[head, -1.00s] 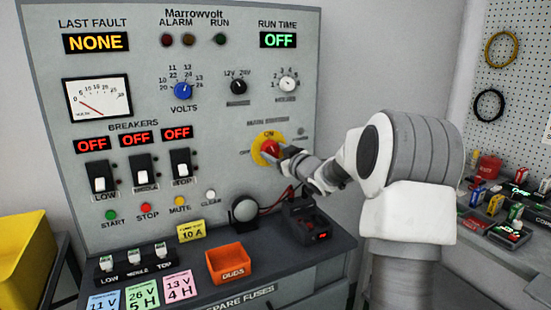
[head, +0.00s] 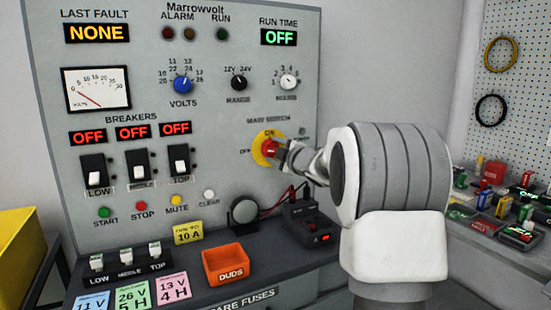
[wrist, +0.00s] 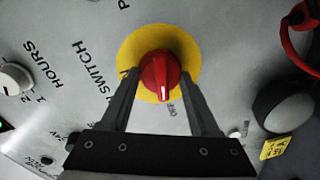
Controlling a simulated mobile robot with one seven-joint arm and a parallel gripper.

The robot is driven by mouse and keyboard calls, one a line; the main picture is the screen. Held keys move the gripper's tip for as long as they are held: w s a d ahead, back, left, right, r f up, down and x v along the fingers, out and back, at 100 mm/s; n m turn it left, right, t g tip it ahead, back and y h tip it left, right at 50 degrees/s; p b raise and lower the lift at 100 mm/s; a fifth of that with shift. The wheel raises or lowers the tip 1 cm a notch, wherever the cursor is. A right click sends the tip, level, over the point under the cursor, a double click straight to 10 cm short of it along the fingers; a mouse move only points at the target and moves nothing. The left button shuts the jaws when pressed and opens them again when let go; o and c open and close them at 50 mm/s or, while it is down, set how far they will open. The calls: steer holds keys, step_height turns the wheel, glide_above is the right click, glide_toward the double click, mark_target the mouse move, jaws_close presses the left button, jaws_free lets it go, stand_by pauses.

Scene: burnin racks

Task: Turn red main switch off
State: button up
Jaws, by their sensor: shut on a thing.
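The red main switch (head: 269,148) is a rotary knob on a round yellow plate (head: 258,154) at the right of the grey panel. My gripper (head: 282,152) reaches it from the right. In the wrist view my gripper's fingers (wrist: 159,72) are shut on the red knob (wrist: 158,66), one on each side. The knob's white mark points down in that view, toward the OFF label (wrist: 171,108). The ON label is partly hidden by a finger there. In the head view the fingertips partly cover the knob.
An orange DUDS bin (head: 226,266) stands on the ledge. The RUN TIME display (head: 278,37) reads OFF. The panel's breaker displays (head: 132,132) also read OFF.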

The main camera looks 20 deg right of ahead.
steer(key=shift+n+b, duration=0.55)
steer(key=shift+n, duration=0.45)
steer(key=o, duration=1.4)
steer(key=shift+c, duration=0.2)
steer(key=s+r+p, duration=0.1)
steer(key=s+p, duration=0.1)
steer(key=s, duration=1.5)
steer(key=shift+s+d+r, duration=0.15)
steer(key=shift+d+r, duration=0.05)
steer(key=shift+d, duration=0.05)
